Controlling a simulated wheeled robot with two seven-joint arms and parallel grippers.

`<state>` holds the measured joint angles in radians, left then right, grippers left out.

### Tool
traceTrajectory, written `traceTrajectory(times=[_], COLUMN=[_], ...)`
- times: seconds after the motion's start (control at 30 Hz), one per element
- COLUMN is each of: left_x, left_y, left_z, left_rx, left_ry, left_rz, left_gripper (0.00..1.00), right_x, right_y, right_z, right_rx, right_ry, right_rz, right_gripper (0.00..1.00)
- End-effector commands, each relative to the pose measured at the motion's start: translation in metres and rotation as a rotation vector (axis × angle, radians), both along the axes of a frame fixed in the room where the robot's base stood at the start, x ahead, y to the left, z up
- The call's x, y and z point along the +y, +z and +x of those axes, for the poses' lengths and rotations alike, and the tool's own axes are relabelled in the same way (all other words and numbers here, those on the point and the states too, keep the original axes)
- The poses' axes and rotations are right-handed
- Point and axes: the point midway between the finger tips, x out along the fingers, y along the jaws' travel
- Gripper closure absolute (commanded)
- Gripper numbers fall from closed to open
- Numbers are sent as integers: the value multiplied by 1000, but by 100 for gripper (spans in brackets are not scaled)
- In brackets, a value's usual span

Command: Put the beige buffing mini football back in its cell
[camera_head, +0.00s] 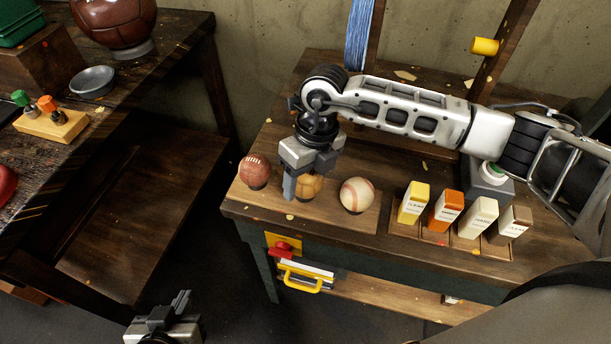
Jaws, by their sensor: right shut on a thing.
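My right gripper (303,186) points down and is shut on the tan ball. A grey finger hides its left side, and the gripper body covers its top. I cannot tell whether the ball touches the board. My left gripper (166,318) is at the bottom edge, away from the bench and partly cut off; its jaw opening is unclear.
Several labelled bottles, including an orange one (445,211), stand in a tray right of the baseball. A yellow-handled drawer or holder (302,280) is on the bench front. A second dark table (128,80) at left holds a big brown ball (116,18) and a dish (93,81).

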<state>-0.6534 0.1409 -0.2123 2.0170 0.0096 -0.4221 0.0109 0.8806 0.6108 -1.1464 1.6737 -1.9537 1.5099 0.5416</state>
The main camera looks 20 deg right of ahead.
Motion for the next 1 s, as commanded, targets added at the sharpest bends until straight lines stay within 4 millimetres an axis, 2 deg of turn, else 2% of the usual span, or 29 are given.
traceTrajectory(times=[0.37, 0.4, 0.47, 0.83, 1.0], left_x=[0, 0, 0, 0, 0], left_y=[-5, -4, -3, 2, -6], left_z=[-2, -2, -3, -3, -3], left_rx=[3, 4, 4, 0, 1], left_ry=[0, -1, -1, -2, -3], left_rz=[1, 0, 0, 0, -1], left_gripper=[100, 100, 100, 100, 100], right_x=[0, 0, 0, 0, -6], right_y=[-5, -4, -4, -2, 23], right_z=[0, 0, 0, 0, 3], right_rx=[-1, -1, -1, -1, -7], right_ry=[1, 0, 0, 0, 1], right_rz=[1, 0, 0, 1, 1], right_gripper=[58, 33, 20, 20, 20])
